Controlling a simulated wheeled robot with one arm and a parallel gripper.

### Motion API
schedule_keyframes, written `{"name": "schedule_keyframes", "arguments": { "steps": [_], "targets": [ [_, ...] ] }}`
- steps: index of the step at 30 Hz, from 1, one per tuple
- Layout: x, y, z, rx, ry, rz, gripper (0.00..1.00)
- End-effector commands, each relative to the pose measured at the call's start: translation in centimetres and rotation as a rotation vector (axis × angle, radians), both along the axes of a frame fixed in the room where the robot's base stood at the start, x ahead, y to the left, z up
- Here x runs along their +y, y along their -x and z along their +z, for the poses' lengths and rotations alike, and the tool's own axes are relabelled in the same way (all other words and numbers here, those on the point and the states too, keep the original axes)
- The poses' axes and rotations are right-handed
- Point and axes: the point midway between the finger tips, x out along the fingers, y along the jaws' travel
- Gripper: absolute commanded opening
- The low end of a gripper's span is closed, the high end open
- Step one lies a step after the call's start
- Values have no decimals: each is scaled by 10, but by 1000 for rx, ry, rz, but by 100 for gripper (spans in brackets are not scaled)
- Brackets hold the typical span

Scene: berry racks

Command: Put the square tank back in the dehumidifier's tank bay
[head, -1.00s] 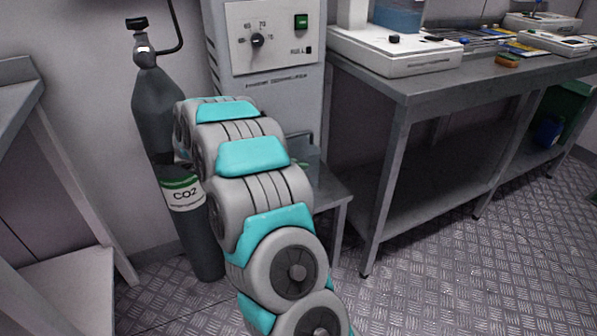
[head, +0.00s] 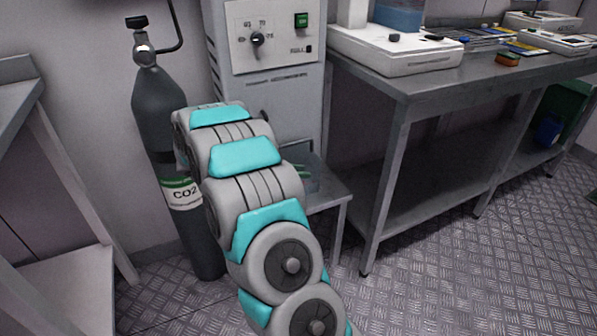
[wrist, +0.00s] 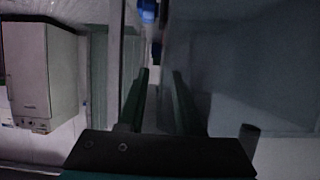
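The dehumidifier (head: 268,110) is the tall grey cabinet with a dial and a green switch, behind my arm in the head view. A clear, see-through box (head: 312,180), apparently the square tank, sits on the low metal stand below it, partly covered by my arm. The tank bay is not clearly visible. My gripper is mostly hidden behind my arm in the head view. In the wrist view, the two dark green fingers of my gripper (wrist: 160,78) stand apart with a gap between them. A large bluish-grey surface (wrist: 240,70) fills the right side; I cannot tell whether it is the tank.
A CO2 cylinder (head: 160,110) stands close left of my arm. A steel bench (head: 420,85) with a white device (head: 395,52) is on the right. Another bench (head: 70,285) is at the left edge. The low stand (head: 335,192) lies between.

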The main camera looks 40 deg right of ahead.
Motion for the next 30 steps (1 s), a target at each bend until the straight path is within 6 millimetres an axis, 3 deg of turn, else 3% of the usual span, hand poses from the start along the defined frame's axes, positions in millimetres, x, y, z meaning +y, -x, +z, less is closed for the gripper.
{"name": "schedule_keyframes", "arguments": {
  "steps": [8, 24, 30],
  "targets": [
    [8, -3, 6, -2, 0, 2, 34],
    [86, -22, 39, -4, -1, 3, 34],
    [103, -25, 47, -2, -1, 1, 34]
  ]
}}
